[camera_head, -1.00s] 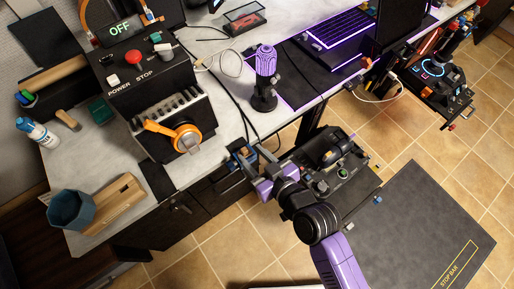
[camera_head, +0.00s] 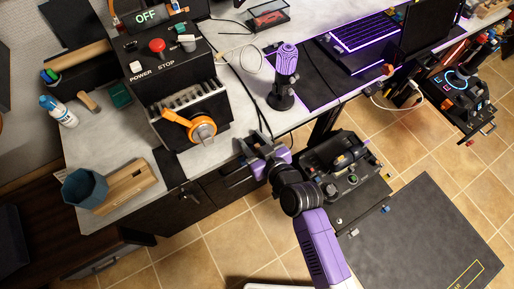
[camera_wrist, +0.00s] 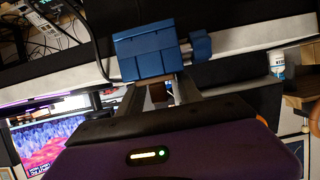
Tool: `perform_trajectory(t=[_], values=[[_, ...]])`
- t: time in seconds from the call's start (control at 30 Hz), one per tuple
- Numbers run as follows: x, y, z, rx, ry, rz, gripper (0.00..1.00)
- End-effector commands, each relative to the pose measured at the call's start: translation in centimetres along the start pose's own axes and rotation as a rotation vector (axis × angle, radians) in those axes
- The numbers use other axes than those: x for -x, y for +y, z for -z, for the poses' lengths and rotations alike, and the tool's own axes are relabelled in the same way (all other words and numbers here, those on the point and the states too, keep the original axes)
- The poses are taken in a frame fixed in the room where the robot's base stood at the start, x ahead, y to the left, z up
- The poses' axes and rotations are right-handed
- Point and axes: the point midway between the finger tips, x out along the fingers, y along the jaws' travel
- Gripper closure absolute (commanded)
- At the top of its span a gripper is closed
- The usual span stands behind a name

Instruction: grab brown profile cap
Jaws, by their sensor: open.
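A small tan-brown piece (camera_head: 89,102), which looks like the brown profile cap, lies on the grey worktop between a white bottle and a dark green box in the head view. I cannot make it out in the wrist view. My gripper (camera_head: 248,153) is open at the front edge of the worktop, well to the right of that piece and below the purple microphone.
A black control box (camera_head: 180,85) with an orange lever stands between my gripper and the brown piece. A blue hexagonal cup (camera_head: 84,188) and wooden block (camera_head: 131,187) are at the front left. The white bottle (camera_head: 58,111) and purple microphone (camera_head: 285,75) stand on the worktop (camera_head: 215,160).

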Motion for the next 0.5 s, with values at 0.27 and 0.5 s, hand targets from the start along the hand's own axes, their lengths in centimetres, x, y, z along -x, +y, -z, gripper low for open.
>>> perform_trajectory(t=[0.27, 0.5], values=[[0.04, -0.01, -0.03, 0.0, 0.0, 0.0, 0.9], [0.06, 0.0, -0.02, 0.0, 0.0, 0.0, 1.0]])
